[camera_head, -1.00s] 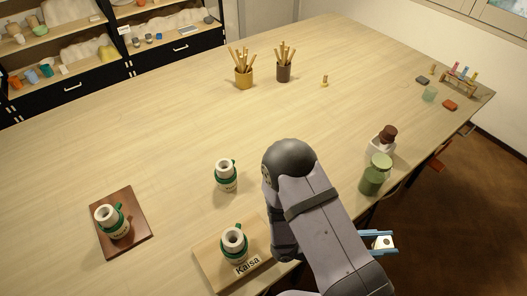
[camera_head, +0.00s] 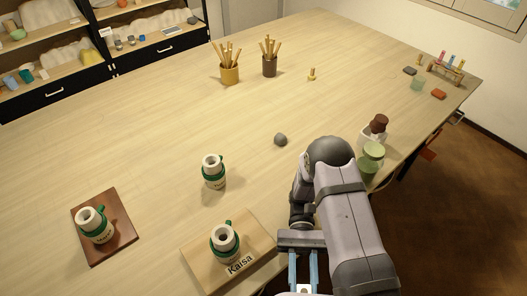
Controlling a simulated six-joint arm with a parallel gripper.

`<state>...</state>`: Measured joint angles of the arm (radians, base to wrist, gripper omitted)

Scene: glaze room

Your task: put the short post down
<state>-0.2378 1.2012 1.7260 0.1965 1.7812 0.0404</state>
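My gripper (camera_head: 303,283) points toward the bottom edge of the picture, with two blue fingers. A small white piece (camera_head: 303,289) sits between the fingers, and they appear shut on it; it looks like the short post. Its lower part is cut off by the picture's edge. The gripper is just right of the pale wooden board (camera_head: 200,252) labelled Kaisa, near the table's front edge. I cannot tell its height over the table.
White vessels with green bands stand on the Kaisa board (camera_head: 225,243), on bare table (camera_head: 213,172) and on a brown board (camera_head: 124,228). A grey lump (camera_head: 280,140), green jar (camera_head: 371,161) and brown-capped bottle (camera_head: 375,130) stand near my arm.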

